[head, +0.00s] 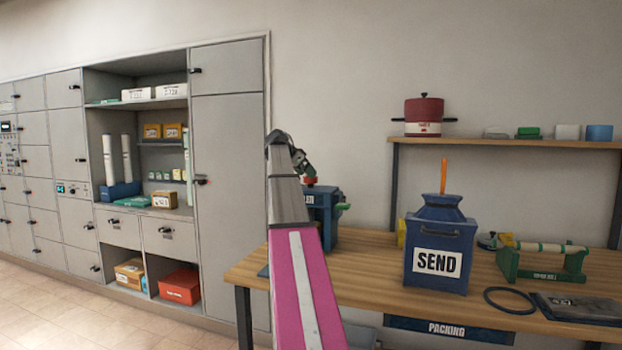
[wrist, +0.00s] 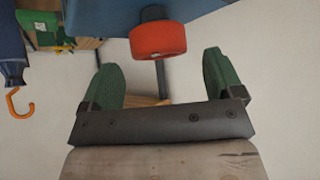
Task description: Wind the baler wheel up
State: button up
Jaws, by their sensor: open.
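The baler is a blue box (head: 322,215) at the left end of the packing table, partly hidden behind my arm. Its wheel is a small red-orange knob (head: 310,181) by the baler's top. In the wrist view the red wheel (wrist: 158,41) sits on a dark shaft against the blue body (wrist: 105,14). My gripper (wrist: 160,60) is open, with its green fingers apart and nothing held. The wheel appears between and just beyond the fingertips, with no clear contact. In the head view my gripper (head: 301,162) is close to the wheel, partly hidden by my arm.
The blue SEND box (head: 438,240) stands right of the baler. A green roll holder (head: 540,262) and black ring (head: 510,301) lie further right on the wooden table (head: 375,262). A shelf (head: 500,143) with a red pot (head: 424,110) is above. Grey lockers (head: 228,170) stand left.

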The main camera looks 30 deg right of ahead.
jog(key=shift+x, duration=1.65)
jog(key=c, duration=0.9)
